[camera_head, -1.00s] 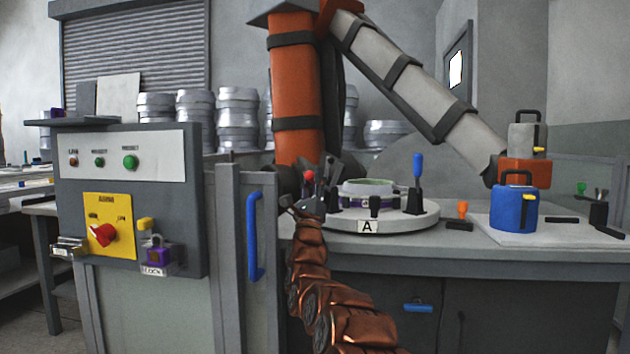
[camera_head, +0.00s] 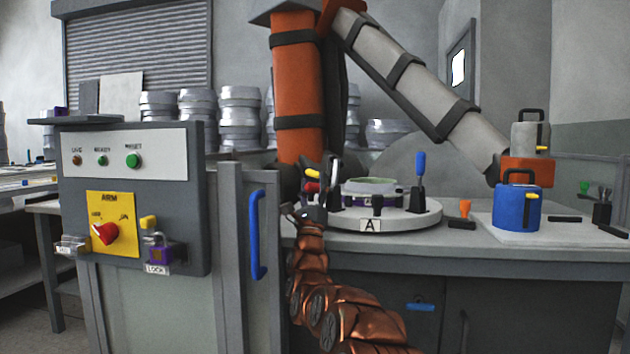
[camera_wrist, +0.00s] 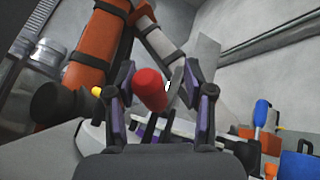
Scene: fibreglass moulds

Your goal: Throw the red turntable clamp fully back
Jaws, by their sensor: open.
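The turntable (camera_head: 415,221) is a pale round disc on the bench, carrying a mould and several clamps. The red clamp handle (camera_head: 311,187) is at its left side, leaning over and partly hidden by my gripper (camera_head: 313,207). In the wrist view the red handle (camera_wrist: 150,89) points towards the camera, between the two spread fingers of my gripper (camera_wrist: 154,78). The fingers are open, with visible gaps on both sides of the handle. A blue clamp handle (camera_head: 420,164) stands upright on the turntable's right side. The red clamp's base is hidden.
A yellow handle (camera_head: 312,173) shows just behind the red one. A large orange arm (camera_head: 297,95) rises behind the turntable. A control box (camera_head: 131,198) stands left. A blue pot (camera_head: 516,207) and an orange-tipped clamp (camera_head: 465,209) are on the right.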

